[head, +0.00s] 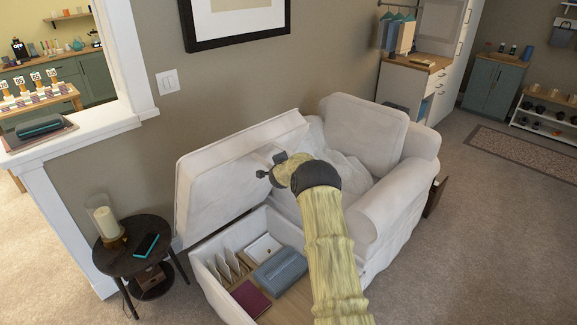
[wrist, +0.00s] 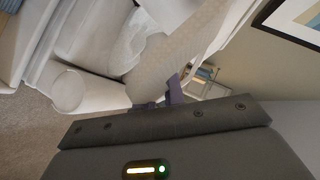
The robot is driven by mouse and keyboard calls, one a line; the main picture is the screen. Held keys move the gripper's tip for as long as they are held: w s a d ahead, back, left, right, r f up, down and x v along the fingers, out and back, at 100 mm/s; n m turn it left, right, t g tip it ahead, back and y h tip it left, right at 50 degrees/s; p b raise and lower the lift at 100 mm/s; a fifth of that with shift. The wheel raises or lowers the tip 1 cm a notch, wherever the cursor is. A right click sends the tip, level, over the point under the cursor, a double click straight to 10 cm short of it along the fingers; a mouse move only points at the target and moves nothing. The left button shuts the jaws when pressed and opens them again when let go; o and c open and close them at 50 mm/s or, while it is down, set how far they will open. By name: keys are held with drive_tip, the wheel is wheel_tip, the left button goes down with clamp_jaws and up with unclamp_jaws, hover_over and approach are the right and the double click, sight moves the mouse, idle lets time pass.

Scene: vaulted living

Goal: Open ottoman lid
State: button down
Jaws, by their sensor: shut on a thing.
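The ottoman is the storage end of a white sofa, with an open compartment (head: 215,275) below. Its lid (head: 225,170) stands raised and steeply tilted, near the wall behind. My gripper (head: 268,167) is at the lid's right edge, shut on it. In the wrist view the pale lid (wrist: 180,45) runs up from between the dark fingers (wrist: 172,90); the exact contact is partly hidden. Inside the compartment are a grey-blue box (head: 281,269), a maroon book (head: 251,299), upright envelopes (head: 232,266) and a white tray (head: 263,248).
A dark round side table (head: 120,262) with a candle (head: 106,222) and a phone (head: 146,245) stands close to the left of the ottoman. The sofa arm (head: 385,205) and back cushion (head: 365,130) are to the right. Carpet at the right (head: 480,240) is clear.

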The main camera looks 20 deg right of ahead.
drive_tip(key=shift+s+d+f, duration=0.2)
drive_tip(key=c, duration=1.8)
unclamp_jaws()
drive_tip(key=shift+w+f, duration=0.1)
drive_tip(key=shift+o, duration=0.2)
drive_tip(key=shift+b+v, duration=0.35)
drive_tip(key=shift+v, duration=0.55)
drive_tip(key=b+v, duration=0.3)
drive_tip(key=v, duration=1.3)
drive_tip(key=shift+w+a+b, duration=0.15)
drive_tip(key=shift+w+b, duration=0.05)
drive_tip(key=shift+b, duration=0.15)
